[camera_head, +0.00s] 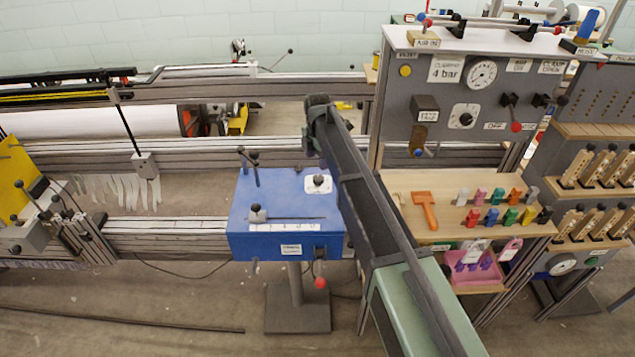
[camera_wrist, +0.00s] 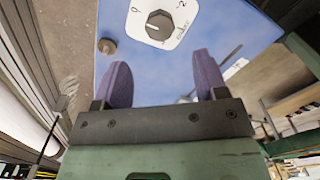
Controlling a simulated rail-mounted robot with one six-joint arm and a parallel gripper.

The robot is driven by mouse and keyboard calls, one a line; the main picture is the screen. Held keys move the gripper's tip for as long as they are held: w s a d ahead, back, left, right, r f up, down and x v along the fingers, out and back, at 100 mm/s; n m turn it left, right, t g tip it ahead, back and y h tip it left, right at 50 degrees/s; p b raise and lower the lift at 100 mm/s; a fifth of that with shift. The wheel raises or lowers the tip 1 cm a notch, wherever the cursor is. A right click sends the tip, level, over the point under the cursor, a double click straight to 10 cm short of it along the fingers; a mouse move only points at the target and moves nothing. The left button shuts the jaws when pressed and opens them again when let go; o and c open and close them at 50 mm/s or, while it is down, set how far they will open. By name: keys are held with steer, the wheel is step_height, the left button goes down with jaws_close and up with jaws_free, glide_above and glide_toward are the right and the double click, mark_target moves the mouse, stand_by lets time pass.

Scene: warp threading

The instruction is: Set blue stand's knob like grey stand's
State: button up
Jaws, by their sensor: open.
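The blue stand (camera_head: 260,236) is a blue box on a grey foot. Its knob (camera_head: 319,181) is small and dark on a white plate on the top. In the wrist view the knob (camera_wrist: 160,24) is grey and round, with a pale mark that seems to lie on its left side; part of the dial is cut off. My gripper (camera_wrist: 163,75) is open and empty, its two purple fingers apart and below the knob in the picture, not touching it. The grey stand (camera_head: 440,78) has a black knob (camera_head: 466,118) on a white plate; its setting is too small to read.
The blue top also carries a ruler strip (camera_head: 284,227) and upright posts (camera_head: 249,165). A wooden shelf (camera_head: 400,184) with coloured clips stands to the right. My arm crosses the middle of the head view.

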mark_target(318, 178)
step_height(318, 178, down, 8)
steer(key=b, duration=0.6)
steer(key=shift+r, duration=0.1)
steer(key=c, duration=0.9)
